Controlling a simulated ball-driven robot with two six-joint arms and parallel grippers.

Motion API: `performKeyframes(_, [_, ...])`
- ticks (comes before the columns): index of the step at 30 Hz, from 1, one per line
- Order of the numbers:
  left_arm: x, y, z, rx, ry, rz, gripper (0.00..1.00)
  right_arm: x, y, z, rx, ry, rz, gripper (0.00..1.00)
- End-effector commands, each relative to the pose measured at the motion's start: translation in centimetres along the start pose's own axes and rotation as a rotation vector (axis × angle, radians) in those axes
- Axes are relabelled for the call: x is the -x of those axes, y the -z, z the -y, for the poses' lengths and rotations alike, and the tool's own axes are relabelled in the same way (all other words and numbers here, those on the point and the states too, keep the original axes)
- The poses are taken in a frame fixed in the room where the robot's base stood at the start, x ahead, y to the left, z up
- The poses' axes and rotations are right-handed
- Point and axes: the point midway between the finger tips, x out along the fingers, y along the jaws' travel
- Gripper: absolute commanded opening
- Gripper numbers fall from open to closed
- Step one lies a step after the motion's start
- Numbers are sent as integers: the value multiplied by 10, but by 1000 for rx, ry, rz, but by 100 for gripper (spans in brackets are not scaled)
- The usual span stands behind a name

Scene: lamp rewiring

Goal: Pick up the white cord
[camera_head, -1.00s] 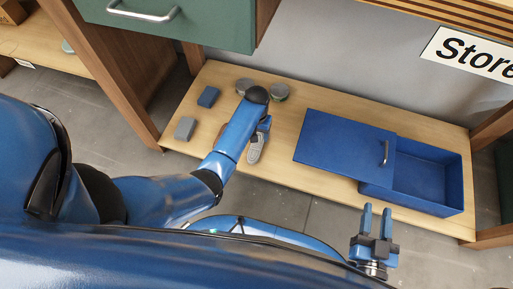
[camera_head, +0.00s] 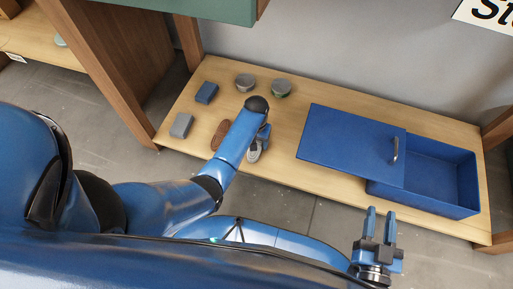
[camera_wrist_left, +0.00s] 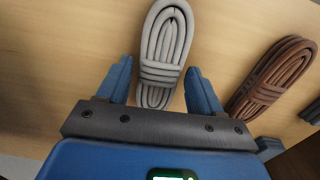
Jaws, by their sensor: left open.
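The white cord (camera_wrist_left: 160,45) is a pale grey-white coiled bundle wrapped at its middle, lying on the wooden shelf. In the left wrist view, its lower end lies between the spread fingers of my left gripper (camera_wrist_left: 159,72). The gripper is open and not closed on it. In the head view, my left forearm and gripper (camera_head: 261,140) hide most of the cord, and a pale end (camera_head: 254,153) shows just below. My right gripper (camera_head: 380,213) is open and empty in front of the shelf's front edge.
A brown cord (camera_wrist_left: 272,75) lies right of the white one in the wrist view. A blue box (camera_head: 440,178) with a handled lid (camera_head: 350,142) sits to the right. Two round tins (camera_head: 281,87) and two small blocks (camera_head: 181,125) stand on the shelf (camera_head: 290,168).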

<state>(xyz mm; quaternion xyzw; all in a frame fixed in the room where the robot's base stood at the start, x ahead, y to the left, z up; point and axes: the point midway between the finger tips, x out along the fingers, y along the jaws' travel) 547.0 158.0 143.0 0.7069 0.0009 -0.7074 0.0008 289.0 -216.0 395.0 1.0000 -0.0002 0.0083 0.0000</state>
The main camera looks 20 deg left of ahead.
Motion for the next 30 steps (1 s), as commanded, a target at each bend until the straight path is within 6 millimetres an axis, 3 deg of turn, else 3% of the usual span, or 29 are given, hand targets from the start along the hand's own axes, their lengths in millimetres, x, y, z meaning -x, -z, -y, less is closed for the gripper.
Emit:
performKeyframes(10, [-6,0,0,0,0,-1,66,-1,1,0,0,-1,-14,38])
performKeyframes(22, [-6,0,0,0,0,-1,5,-1,0,0,0,-1,-13,38])
performKeyframes(30, [-5,0,0,0,0,-1,3,-1,0,0,0,0,-12,38])
